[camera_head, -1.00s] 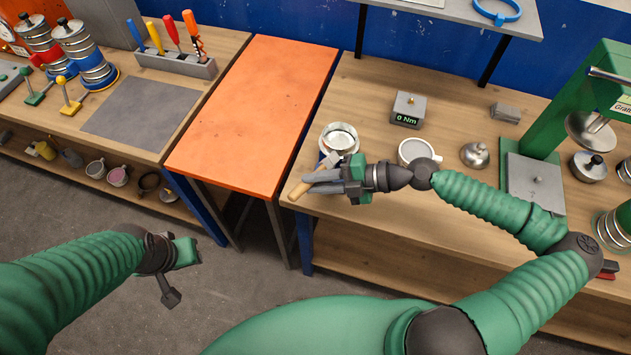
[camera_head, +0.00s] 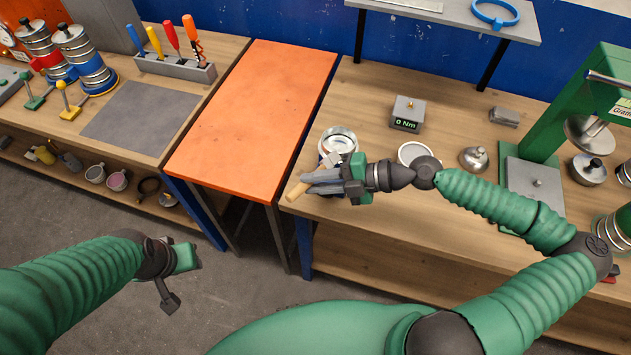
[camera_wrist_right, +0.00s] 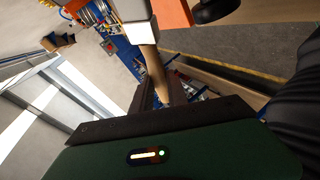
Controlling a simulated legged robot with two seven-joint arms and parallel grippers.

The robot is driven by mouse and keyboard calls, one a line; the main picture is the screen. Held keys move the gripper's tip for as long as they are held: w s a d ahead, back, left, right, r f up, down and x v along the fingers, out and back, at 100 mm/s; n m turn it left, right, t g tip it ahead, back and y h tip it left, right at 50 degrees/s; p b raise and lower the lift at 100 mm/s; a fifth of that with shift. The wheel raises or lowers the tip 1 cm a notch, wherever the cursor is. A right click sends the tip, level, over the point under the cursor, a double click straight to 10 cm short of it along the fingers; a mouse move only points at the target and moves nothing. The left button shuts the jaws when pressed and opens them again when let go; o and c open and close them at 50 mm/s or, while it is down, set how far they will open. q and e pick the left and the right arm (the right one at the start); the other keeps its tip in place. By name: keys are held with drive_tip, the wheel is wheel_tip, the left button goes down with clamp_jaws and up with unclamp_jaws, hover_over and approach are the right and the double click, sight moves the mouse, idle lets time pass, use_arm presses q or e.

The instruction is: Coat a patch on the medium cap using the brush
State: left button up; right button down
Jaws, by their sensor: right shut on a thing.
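My right gripper (camera_head: 325,182) is shut on the brush, whose wooden handle (camera_head: 297,192) sticks out to the left near the front edge of the right bench. In the right wrist view the brush handle (camera_wrist_right: 156,72) runs up from between the fingers to a pale head at the top edge. In the head view the brush head is mostly hidden, close to the open metal tin (camera_head: 339,137). A silver domed cap (camera_head: 474,159) and a dark-knobbed cap (camera_head: 588,169) stand farther right; I cannot tell which is medium. My left gripper (camera_head: 180,280) hangs over the floor, away from the benches.
A pale round cup (camera_head: 413,152) stands partly behind my right wrist. The torque meter (camera_head: 407,113) is behind it. A green press (camera_head: 555,120) stands at right. The orange table (camera_head: 255,115) is clear. The left bench holds a tool rack (camera_head: 175,66).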

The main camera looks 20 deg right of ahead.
drive_tip(key=shift+s+a, duration=0.15)
drive_tip(key=shift+a, duration=0.05)
drive_tip(key=shift+s+a, duration=0.5)
drive_tip(key=shift+s, duration=0.25)
drive_tip(key=shift+s+a, duration=0.5)
drive_tip(key=shift+s, duration=0.25)
drive_tip(key=shift+s+a, duration=0.5)
drive_tip(key=shift+s, duration=0.25)
drive_tip(key=s+a, duration=0.1)
drive_tip(key=s, duration=0.1)
drive_tip(key=shift+s+a, duration=0.3)
drive_tip(key=shift+a, duration=0.05)
